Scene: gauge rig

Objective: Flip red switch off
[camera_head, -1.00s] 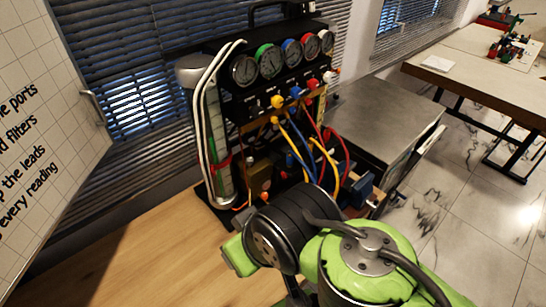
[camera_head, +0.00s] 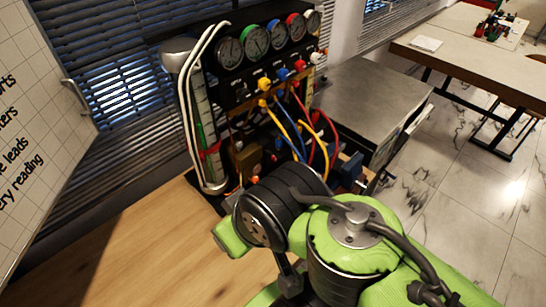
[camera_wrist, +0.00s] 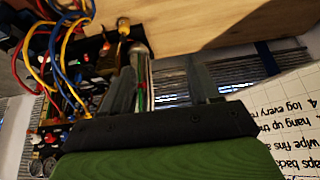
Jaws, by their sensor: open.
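The gauge rig (camera_head: 235,90) stands against the window blinds, with a row of round gauges above coloured knobs and hoses. I cannot clearly pick out the red switch. A small red spot on the dark panel (camera_wrist: 88,57) in the wrist view may be it, but it is too small to tell. My gripper (camera_wrist: 163,72) is open and empty, its two grey fingers apart. The clear tube with a white hose shows behind and between the fingers. In the head view my own arm covers the gripper and the rig's lower front.
A wooden table (camera_head: 130,245) is clear at the left front. Yellow, blue and red hoses (camera_head: 300,125) loop out in front of the rig. A grey metal cabinet (camera_head: 370,95) stands to the right. A whiteboard (camera_head: 40,130) with writing is at the left.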

